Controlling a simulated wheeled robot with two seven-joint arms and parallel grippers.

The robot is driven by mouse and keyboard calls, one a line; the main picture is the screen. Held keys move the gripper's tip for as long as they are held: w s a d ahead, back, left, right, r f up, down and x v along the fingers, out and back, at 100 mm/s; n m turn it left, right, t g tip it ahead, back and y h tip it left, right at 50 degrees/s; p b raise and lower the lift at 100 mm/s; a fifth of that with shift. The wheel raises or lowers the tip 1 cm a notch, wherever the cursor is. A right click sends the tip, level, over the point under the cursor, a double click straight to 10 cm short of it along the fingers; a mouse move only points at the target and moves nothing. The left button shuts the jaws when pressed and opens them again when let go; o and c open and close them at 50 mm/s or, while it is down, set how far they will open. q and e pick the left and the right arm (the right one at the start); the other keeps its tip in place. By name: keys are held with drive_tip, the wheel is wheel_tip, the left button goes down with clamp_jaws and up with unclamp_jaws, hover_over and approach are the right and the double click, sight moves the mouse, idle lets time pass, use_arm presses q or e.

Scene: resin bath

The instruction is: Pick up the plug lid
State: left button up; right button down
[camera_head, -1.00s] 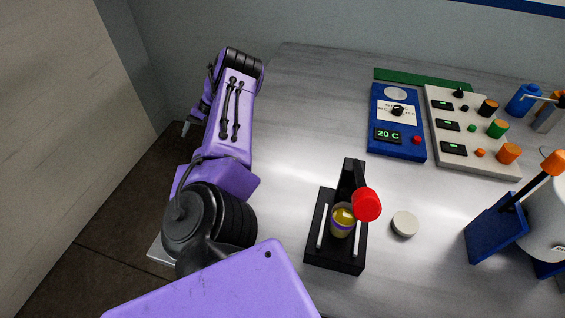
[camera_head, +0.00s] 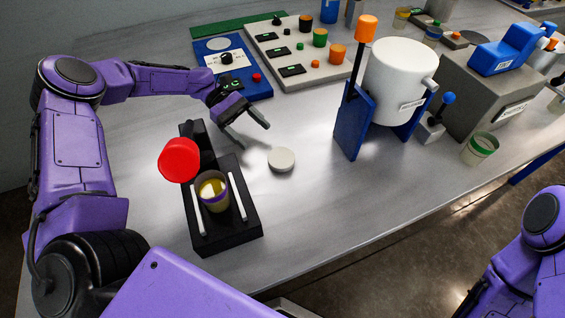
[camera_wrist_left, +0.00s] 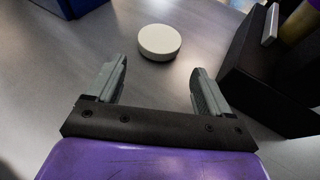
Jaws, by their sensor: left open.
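The plug lid looks like a small off-white disc (camera_head: 281,160) lying flat on the metal table, just right of the black stand. It also shows in the left wrist view (camera_wrist_left: 159,42), ahead of the fingertips and roughly between their lines. My left gripper (camera_head: 252,132) is open and empty, above the table and behind-left of the disc, not touching it. Both its fingers show apart in the left wrist view (camera_wrist_left: 158,85). My right arm shows at the lower right edge, but its gripper is out of view.
The black stand (camera_head: 248,226) with a red knob (camera_head: 179,160) and a cup of yellow liquid (camera_head: 213,190) is close to the disc. A blue panel (camera_head: 258,90) lies behind. A white vessel (camera_head: 395,75) in a blue frame stands right. Table in front of the disc is clear.

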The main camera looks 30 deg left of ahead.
sight(278, 155)
use_arm(q)
drive_tip(key=p+x, duration=0.1)
drive_tip(key=x, duration=0.5)
drive_tip(key=p+x, duration=0.1)
drive_tip(key=x, duration=0.1)
drive_tip(key=shift+s+d+r+p, duration=0.1)
drive_tip(key=shift+d+r+p, duration=0.2)
drive_tip(key=shift+d, duration=0.25)
drive_tip(key=shift+s+d+f, duration=0.1)
drive_tip(key=shift+d+f, duration=0.2)
drive_tip(key=shift+d, duration=0.05)
drive_tip(key=c, duration=0.7)
